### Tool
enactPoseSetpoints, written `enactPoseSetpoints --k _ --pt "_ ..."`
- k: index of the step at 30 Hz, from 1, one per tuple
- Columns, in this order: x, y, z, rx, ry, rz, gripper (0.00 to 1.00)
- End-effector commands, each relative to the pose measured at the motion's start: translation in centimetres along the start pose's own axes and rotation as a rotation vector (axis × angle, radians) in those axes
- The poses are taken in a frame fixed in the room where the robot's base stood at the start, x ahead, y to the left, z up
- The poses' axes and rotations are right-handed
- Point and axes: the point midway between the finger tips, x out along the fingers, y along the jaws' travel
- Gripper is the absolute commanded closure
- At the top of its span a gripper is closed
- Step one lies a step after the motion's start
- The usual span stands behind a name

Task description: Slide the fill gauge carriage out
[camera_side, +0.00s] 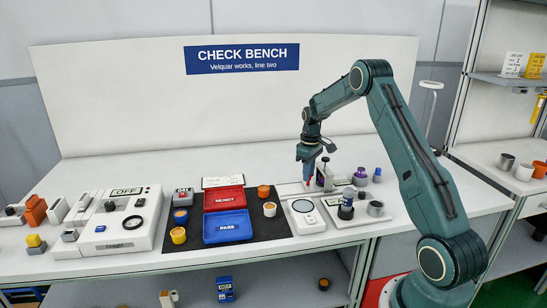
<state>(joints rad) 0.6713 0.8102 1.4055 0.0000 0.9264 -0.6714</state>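My gripper (309,182) points down over the white bench, right of the black mat. The fingertips are tiny here and overlap the device. I cannot tell whether they touch it, or whether they are open or shut. The carriage itself cannot be made out clearly.
A white scale (305,217) sits in front of the gripper. A tray (352,224) with a dark bottle (346,205) and a metal cup (375,208) is to its right. Purple and blue pots stand behind. Red (224,197) and blue (228,227) trays lie left on the mat.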

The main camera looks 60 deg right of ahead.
Motion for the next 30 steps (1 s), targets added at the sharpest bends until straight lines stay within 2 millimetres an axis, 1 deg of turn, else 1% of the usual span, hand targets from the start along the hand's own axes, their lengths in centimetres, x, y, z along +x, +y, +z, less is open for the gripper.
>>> enactPoseSetpoints --k 1,3,9,12,16,24,27,30 --pt "0.0 0.0 0.0 0.000 0.000 0.000 0.88" --pt "0.0 0.0 0.0 0.000 0.000 0.000 1.00" --pt "-0.1 -0.1 -0.1 0.000 0.000 0.000 1.00" --pt "-0.1 -0.5 -0.5 -0.001 0.001 0.000 1.00" --pt "-0.1 -1.8 -2.0 -0.004 0.002 0.001 1.00" --pt "-0.1 -5.8 -6.0 -0.004 0.003 0.002 1.00" --pt "-0.1 -6.7 -6.8 -0.002 0.003 0.002 1.00" --pt "-0.1 -7.0 -7.1 0.000 0.003 0.002 1.00"
